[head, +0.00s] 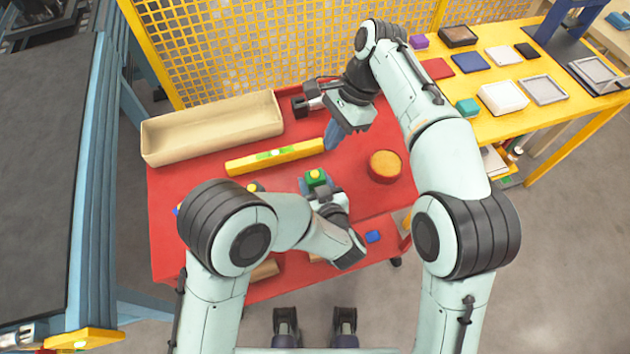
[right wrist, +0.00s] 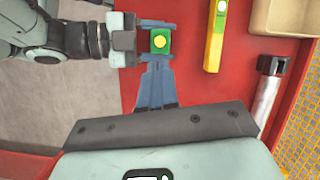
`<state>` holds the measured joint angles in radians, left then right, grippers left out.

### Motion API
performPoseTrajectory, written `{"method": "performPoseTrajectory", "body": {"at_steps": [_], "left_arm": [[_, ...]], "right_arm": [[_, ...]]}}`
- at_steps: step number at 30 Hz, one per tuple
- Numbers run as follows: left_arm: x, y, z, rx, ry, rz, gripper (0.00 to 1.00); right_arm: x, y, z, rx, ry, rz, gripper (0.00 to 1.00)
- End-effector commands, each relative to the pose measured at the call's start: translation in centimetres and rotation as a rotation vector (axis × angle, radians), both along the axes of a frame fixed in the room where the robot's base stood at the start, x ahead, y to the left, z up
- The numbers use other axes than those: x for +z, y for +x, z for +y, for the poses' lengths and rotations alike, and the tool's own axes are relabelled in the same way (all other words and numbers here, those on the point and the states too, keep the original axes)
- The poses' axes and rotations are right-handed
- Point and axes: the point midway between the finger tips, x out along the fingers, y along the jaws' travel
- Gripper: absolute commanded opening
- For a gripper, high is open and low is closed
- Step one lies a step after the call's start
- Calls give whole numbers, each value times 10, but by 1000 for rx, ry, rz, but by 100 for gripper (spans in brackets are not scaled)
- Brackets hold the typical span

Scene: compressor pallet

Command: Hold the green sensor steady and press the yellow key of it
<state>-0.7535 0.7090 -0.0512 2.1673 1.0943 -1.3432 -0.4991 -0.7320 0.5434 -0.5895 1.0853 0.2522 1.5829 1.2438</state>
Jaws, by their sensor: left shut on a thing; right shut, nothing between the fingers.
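The green sensor (head: 319,180) is a small green block with a round yellow key (head: 315,174) on its top, facing up. My left gripper (head: 317,184) is shut on the sensor above the red cart top. In the right wrist view, the sensor (right wrist: 166,49) and its yellow key (right wrist: 160,41) show between the left fingers (right wrist: 158,40), which reach in from the left. My right gripper (head: 329,145) is shut and empty, pointing down, behind the sensor in the head view. In its wrist view, the right fingertips (right wrist: 158,66) appear just below the sensor; the height gap is unclear.
On the red cart (head: 215,180) are a tan bin (head: 213,128), a yellow level (head: 275,155), a round red-rimmed container (head: 384,166) and a small blue block (head: 373,236). A dark-capped cylinder (head: 307,103) lies near the bin. A yellow mesh fence (head: 240,45) stands behind.

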Motion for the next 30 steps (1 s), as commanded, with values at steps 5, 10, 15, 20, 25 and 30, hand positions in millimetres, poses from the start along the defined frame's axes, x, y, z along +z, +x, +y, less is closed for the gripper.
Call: {"method": "performPoseTrajectory", "body": {"at_steps": [5,10,15,20,25,30], "left_arm": [[0,0,0,0,0,-1,17],[0,0,0,0,0,-1,17],[0,0,0,0,0,-1,17],[0,0,0,0,0,-1,17],[0,0,0,0,0,-1,17],[0,0,0,0,0,-1,17]], "right_arm": [[0,0,0,0,0,0,0],[0,0,0,-14,21,-16,0],[0,1,4,-90,122,-101,0],[5,-5,15,-192,247,-221,0],[13,-16,24,-284,348,-331,0],[19,-24,28,-331,400,-395,0]]}}
